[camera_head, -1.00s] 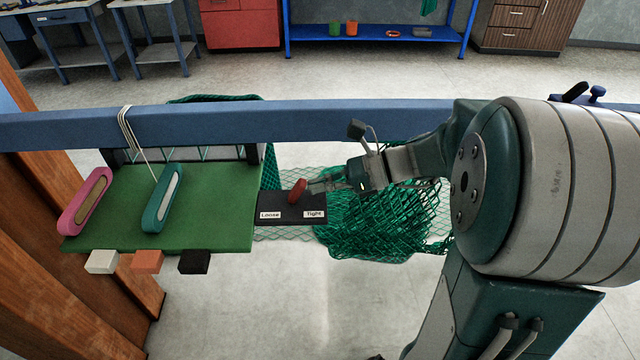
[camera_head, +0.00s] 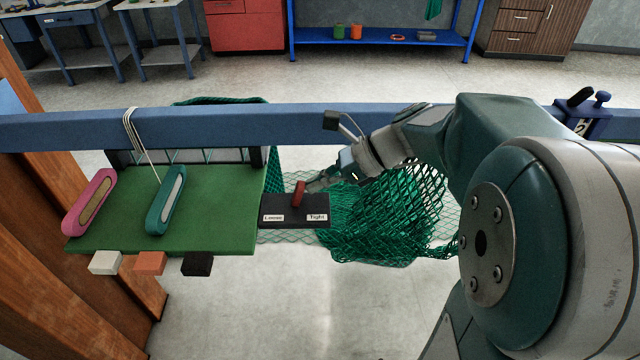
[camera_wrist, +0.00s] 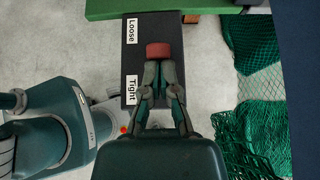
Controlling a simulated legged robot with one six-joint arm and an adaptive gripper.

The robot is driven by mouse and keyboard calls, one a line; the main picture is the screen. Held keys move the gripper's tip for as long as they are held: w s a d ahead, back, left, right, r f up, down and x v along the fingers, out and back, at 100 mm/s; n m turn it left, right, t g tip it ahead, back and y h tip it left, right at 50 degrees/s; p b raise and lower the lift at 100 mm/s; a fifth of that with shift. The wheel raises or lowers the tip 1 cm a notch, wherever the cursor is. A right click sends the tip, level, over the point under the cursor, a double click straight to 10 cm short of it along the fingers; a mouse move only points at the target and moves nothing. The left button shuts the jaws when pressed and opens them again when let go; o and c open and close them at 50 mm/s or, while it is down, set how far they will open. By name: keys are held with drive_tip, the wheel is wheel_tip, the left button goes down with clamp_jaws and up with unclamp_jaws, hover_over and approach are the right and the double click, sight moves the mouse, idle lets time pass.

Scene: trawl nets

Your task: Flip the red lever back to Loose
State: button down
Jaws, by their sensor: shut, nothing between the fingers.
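The red lever (camera_head: 299,193) stands up from a black plate (camera_head: 285,222) beside the green board. The plate's left label reads Loose and its right label reads Tight. The lever is near the middle between the labels, close to upright. In the wrist view the lever's red end (camera_wrist: 158,50) is directly in front of the fingertips. My gripper (camera_head: 314,185) is at the lever's right, Tight side; it also shows in the wrist view (camera_wrist: 160,66). Its fingers are shut with nothing between them, and the tips are at or touching the lever. The lever's base is partly hidden.
A green board (camera_head: 220,215) with a pink needle (camera_head: 90,202) and a teal needle (camera_head: 166,200) lies left of the plate. A blue beam (camera_head: 300,126) runs behind. Green netting (camera_head: 385,235) hangs right of the plate, below my arm.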

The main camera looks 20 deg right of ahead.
drive_tip(key=h, duration=0.1)
drive_tip(key=a+h, duration=0.1)
drive_tip(key=a+r+g+h, duration=0.1)
drive_tip(key=h, duration=0.1)
drive_tip(key=shift+w, duration=0.3)
drive_tip(key=shift+r, duration=0.1)
drive_tip(key=shift+r, duration=0.75)
drive_tip(key=shift+d, duration=0.1)
drive_tip(key=shift+d+r, duration=0.2)
drive_tip(key=shift+r, duration=0.05)
drive_tip(key=v, duration=1.2)
drive_tip(key=shift+w+r, duration=0.2)
drive_tip(key=shift+r, duration=0.25)
